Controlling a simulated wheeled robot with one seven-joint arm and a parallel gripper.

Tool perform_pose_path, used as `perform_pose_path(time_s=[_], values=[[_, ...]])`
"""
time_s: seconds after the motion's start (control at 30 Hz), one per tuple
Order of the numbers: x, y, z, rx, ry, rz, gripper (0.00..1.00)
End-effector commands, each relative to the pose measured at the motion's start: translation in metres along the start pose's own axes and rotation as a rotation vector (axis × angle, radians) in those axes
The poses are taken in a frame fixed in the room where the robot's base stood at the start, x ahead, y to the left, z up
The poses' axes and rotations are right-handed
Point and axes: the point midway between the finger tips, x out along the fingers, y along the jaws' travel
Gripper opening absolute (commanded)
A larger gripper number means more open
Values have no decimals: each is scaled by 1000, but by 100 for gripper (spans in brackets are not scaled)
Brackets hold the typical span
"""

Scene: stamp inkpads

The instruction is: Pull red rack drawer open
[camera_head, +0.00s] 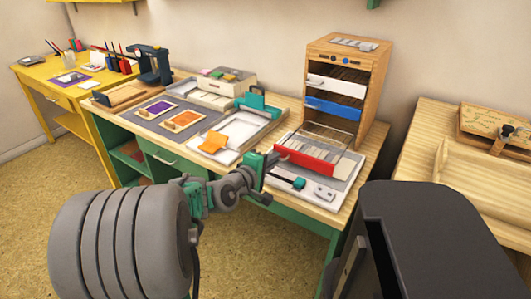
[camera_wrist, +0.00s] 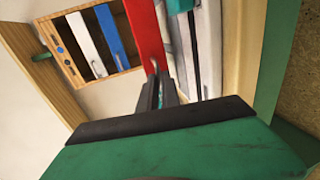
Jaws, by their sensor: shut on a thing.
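The wooden rack (camera_head: 369,80) stands at the back right of the desk. Its red drawer (camera_head: 306,160) sticks far out of the rack's front, with its clear tray body behind the red front. The red front also shows in the wrist view (camera_wrist: 146,36). My gripper (camera_head: 276,154) is at the left part of the red front. In the wrist view my gripper's fingers (camera_wrist: 157,78) are shut on the small handle (camera_wrist: 155,66) of the red drawer. The fingers partly hide the handle. The white drawer (camera_head: 336,87) and blue drawer (camera_head: 335,108) sit in the rack above.
A pale tray (camera_head: 340,190) with small items lies below the red drawer. Left of it are a white tray (camera_head: 228,153) with an orange item and a grey mat (camera_head: 150,118) with two inkpads. A wooden side table (camera_head: 425,165) stands right. Floor is free at front left.

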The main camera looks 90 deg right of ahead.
Motion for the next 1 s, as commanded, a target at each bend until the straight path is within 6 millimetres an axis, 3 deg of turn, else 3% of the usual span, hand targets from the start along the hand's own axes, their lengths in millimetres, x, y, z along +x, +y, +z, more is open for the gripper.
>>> perform_pose_path(time_s=[0.33,0.37,0.6,0.87,1.0], values=[[-1,0,1,1,-2,1,0],[-1,0,1,1,-2,1,9],[-1,0,0,0,-1,0,28],[-2,0,0,0,0,0,29],[-18,2,-2,0,3,1,29]])
